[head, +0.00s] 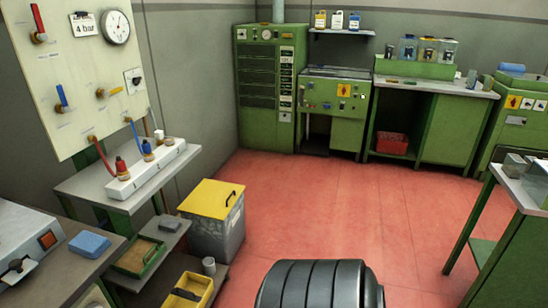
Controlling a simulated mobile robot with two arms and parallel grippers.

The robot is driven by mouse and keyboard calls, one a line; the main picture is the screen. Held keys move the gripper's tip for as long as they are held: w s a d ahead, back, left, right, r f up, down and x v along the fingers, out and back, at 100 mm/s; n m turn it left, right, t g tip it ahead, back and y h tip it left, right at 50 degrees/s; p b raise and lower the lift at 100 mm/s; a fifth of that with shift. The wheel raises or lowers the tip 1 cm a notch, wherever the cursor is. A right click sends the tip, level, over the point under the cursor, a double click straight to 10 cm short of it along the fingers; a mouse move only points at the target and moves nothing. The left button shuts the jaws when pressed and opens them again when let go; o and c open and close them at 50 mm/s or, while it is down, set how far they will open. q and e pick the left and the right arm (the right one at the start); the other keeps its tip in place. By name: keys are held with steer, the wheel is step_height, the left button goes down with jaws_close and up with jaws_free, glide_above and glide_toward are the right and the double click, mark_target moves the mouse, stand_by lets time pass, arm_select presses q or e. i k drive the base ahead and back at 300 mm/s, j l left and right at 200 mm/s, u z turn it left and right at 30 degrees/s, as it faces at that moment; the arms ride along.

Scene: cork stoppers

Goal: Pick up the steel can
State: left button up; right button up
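A small grey upright cylinder (209,266) stands at the lower left in the head view, at the edge of the low shelf beside the yellow tray. It looks like the steel can, but it is too small to be sure. Neither of my grippers is in view, and nothing shows them near it.
A yellow-lidded bin (211,200) stands just behind the cylinder. A yellow tray (188,290), a green-edged tray (138,256) and a blue block (89,243) are to the left. Green cabinets line the back, and a workbench (520,190) stands right. The red floor (330,210) is open between.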

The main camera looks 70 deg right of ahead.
mark_target(210, 269)
steer(key=z, duration=2.05)
steer(key=i+l+z, duration=0.2)
steer(key=i+z, duration=0.6)
steer(key=i, duration=1.05)
steer(key=i+l, duration=0.1)
steer(key=i, duration=0.95)
steer(key=i+l, duration=0.1)
steer(key=i, duration=0.95)
steer(key=i+u, duration=0.1)
steer(key=i, duration=1)
steer(key=u, duration=0.4)
steer(key=i+u, duration=0.1)
steer(key=u, duration=0.35)
steer(key=l+u, duration=0.1)
steer(key=u, duration=0.75)
steer(key=l+u, duration=0.15)
steer(key=u, duration=0.25)
steer(key=i, duration=0.05)
